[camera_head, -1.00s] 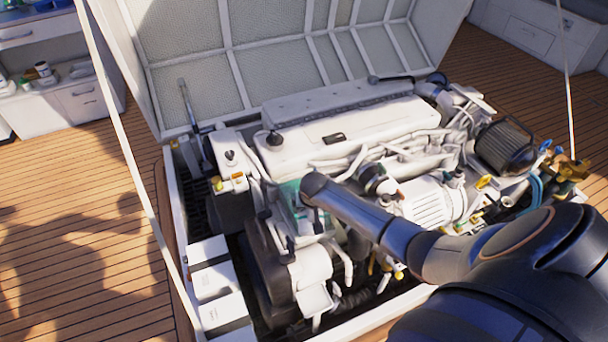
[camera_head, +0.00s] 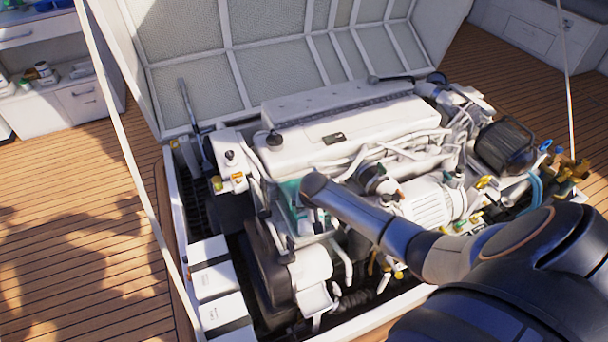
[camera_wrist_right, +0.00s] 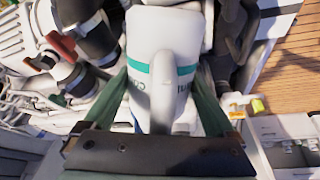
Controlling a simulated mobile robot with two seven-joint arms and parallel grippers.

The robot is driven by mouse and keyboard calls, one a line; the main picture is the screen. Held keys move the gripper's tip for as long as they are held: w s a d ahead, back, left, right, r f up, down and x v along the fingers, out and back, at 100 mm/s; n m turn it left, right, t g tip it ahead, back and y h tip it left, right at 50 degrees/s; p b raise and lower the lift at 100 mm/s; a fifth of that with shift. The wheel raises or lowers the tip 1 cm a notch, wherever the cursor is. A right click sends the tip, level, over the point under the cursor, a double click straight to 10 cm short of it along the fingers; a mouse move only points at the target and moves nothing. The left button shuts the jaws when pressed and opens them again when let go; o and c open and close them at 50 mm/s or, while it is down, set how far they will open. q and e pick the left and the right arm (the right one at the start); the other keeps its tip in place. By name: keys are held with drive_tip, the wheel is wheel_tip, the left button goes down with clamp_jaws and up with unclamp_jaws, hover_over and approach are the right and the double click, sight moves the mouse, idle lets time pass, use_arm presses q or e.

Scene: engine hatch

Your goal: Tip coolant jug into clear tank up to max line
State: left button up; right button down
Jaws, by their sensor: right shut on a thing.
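The coolant jug (camera_wrist_right: 160,45), white with a teal band and dark lettering, fills the middle of the right wrist view, its handle towards me. My right gripper (camera_wrist_right: 163,85) is shut on the jug, with a green finger on each side. In the head view my right arm reaches over the engine and its wrist hides the gripper and most or all of the jug. A teal patch (camera_head: 291,192) shows beside the wrist; I cannot tell whether it is the clear tank or the jug. The max line and any liquid level cannot be made out. My left gripper is not in view.
The white engine (camera_head: 345,130) with hoses and pipes sits in the open hatch, close around my right arm. The raised hatch lid (camera_head: 280,55) stands behind it. White boxes (camera_head: 215,285) line the near left edge. The wooden deck (camera_head: 75,220) at left is clear.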

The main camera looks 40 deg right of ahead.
idle(0.5)
drive_tip(key=shift+r+t+h+p, duration=0.3)
drive_tip(key=shift+t+p, duration=0.15)
drive_tip(key=shift+t, duration=0.15)
drive_tip(key=shift+f+t+h+b, duration=0.1)
drive_tip(key=shift+t+h+b, duration=0.4)
drive_tip(key=shift+t, duration=0.2)
drive_tip(key=shift+w+r+t, duration=0.1)
drive_tip(key=shift+r+t, duration=0.2)
drive_tip(key=shift+t, duration=0.1)
